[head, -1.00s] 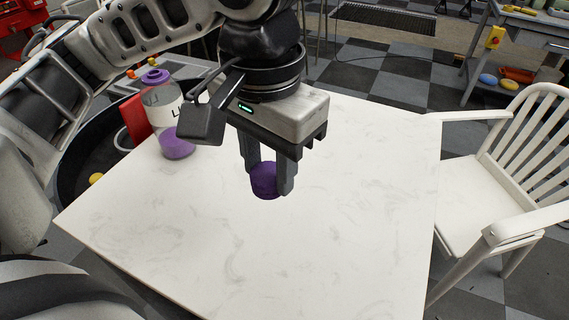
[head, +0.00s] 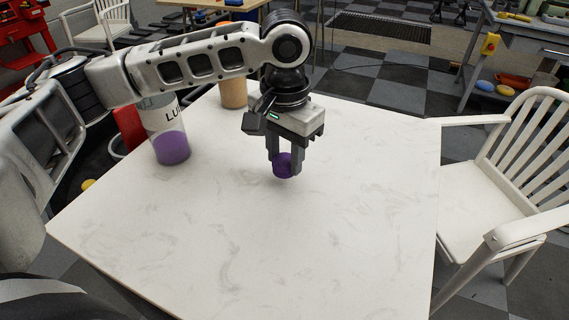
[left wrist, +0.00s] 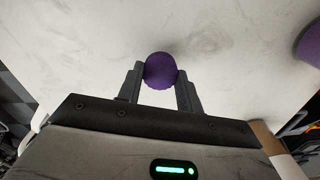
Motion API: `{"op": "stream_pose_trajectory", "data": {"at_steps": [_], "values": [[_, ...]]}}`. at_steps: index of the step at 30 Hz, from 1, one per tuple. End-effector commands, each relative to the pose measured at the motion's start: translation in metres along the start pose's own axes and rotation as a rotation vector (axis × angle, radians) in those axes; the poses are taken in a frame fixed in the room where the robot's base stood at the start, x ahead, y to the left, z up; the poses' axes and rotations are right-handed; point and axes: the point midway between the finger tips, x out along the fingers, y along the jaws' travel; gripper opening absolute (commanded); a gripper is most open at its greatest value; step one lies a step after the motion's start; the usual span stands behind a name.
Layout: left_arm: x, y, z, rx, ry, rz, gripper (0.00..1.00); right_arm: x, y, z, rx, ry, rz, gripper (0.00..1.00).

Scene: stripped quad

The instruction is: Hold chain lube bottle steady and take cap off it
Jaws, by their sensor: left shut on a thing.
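The lube bottle (head: 171,147) is clear with a white label and a purple lower part. It stands upright at the table's left side in the head view, its top hidden behind my left arm. My left gripper (head: 284,164) is shut on a small round purple cap (head: 283,169), pointing down near the middle of the table, to the right of the bottle and apart from it. In the left wrist view the cap (left wrist: 160,70) sits between the fingertips, and a purple part of the bottle (left wrist: 309,42) shows at the right edge. My right gripper is in neither view.
The white marbled table (head: 270,235) is clear in front and to the right. A tan container (head: 233,93) stands behind my arm. A red object (head: 130,124) is left of the bottle. A white chair (head: 490,180) stands at the right edge.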

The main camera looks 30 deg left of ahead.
Motion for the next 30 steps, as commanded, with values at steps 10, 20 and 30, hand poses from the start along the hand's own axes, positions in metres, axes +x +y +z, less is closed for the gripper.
{"op": "stream_pose_trajectory", "data": {"at_steps": [10,20,30], "values": [[0.024,0.001,0.002,0.002,0.0,0.0,0.08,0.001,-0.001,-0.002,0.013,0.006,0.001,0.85],[0.027,0.001,0.002,0.001,-0.001,0.0,0.57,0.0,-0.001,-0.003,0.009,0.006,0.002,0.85],[0.025,0.001,0.001,0.002,0.001,0.0,0.57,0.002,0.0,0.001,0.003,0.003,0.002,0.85]]}}
